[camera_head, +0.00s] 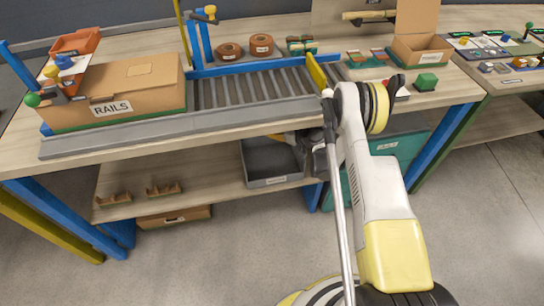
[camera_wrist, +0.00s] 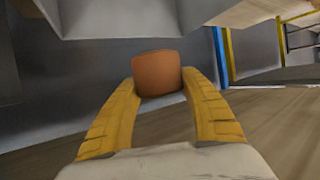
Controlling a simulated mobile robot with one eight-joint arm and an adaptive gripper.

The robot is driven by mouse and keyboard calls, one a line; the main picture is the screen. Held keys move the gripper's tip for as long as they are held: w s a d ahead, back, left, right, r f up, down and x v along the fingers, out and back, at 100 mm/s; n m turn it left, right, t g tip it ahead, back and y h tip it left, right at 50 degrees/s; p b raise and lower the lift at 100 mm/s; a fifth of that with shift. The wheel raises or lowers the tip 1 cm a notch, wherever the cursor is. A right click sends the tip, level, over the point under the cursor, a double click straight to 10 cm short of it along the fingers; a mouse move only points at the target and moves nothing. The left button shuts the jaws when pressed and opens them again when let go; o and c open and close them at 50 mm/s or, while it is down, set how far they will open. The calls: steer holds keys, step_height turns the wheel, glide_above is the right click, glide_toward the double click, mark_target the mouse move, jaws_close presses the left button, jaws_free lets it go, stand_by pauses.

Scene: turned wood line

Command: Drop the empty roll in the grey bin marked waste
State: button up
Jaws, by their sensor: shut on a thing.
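My gripper (camera_wrist: 158,94) shows in the wrist view with its two yellow fingers closed on a brown-orange roll (camera_wrist: 158,72), held between the fingertips. In the head view my arm reaches down over the bench's front edge, and the gripper end is mostly hidden behind it, close to the grey bin. The grey bin (camera_head: 278,183) stands on the lower shelf, with a small pale label on its front that is too small to read. Its open top is partly visible. The roll cannot be made out in the head view.
The bench's front edge (camera_head: 130,150) overhangs the lower shelf (camera_head: 215,180). A teal drawer unit (camera_head: 388,147) stands right of the bin. The shelf left of the bin is mostly clear, with small brown holders (camera_head: 163,190). A box marked RAILS (camera_head: 150,88) sits on top.

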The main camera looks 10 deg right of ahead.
step_height(320, 180, down, 3)
steer(key=shift+r+b, duration=0.1)
steer(key=shift+b, duration=0.3)
steer(key=o, duration=1)
